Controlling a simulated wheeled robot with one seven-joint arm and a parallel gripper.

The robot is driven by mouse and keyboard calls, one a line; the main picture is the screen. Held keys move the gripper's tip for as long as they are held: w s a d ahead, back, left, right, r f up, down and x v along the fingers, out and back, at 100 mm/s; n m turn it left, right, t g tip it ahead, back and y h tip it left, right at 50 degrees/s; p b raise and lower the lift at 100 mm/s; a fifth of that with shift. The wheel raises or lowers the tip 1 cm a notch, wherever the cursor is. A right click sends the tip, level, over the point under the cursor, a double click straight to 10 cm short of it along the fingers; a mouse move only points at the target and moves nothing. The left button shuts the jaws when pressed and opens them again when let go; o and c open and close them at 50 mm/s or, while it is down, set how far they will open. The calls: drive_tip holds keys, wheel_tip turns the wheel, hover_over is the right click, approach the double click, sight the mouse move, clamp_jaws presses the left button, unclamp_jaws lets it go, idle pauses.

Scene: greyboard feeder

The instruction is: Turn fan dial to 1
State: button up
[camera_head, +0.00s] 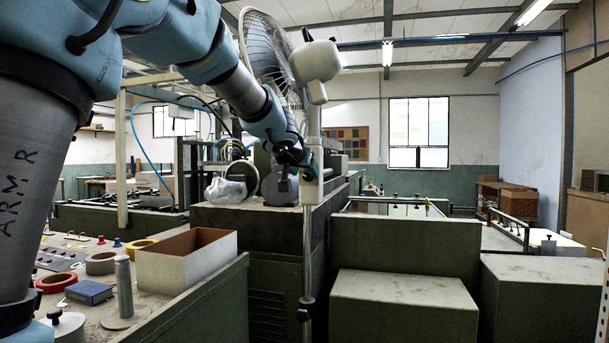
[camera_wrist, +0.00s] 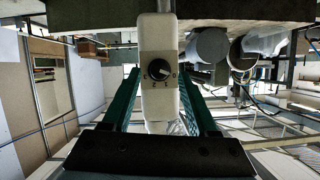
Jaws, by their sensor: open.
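The white pedestal fan (camera_head: 268,55) stands on a metal pole, with its caged head at the top. Its white control box (camera_wrist: 158,105) fills the middle of the wrist view and carries a round black dial (camera_wrist: 157,71). Numbers surround the dial, with the 0 at its right in this view; the pointer is too small to read surely. My gripper (camera_wrist: 159,78) is open, with one green finger on each side of the box and dial. I cannot tell whether either finger touches. In the head view my gripper (camera_head: 289,165) is beside the fan pole, and the dial face is hidden.
A dark green machine cabinet (camera_head: 255,235) stands behind the fan pole, with lower grey blocks (camera_head: 403,300) to the right. At left, a workbench holds an open box (camera_head: 187,262), tape rolls (camera_head: 101,263) and a blue book (camera_head: 89,292).

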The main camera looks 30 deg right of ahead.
drive_tip(key=shift+w+d+f, duration=0.25)
drive_tip(key=shift+w+d, duration=0.1)
drive_tip(key=shift+w, duration=0.05)
clamp_jaws()
idle(0.4)
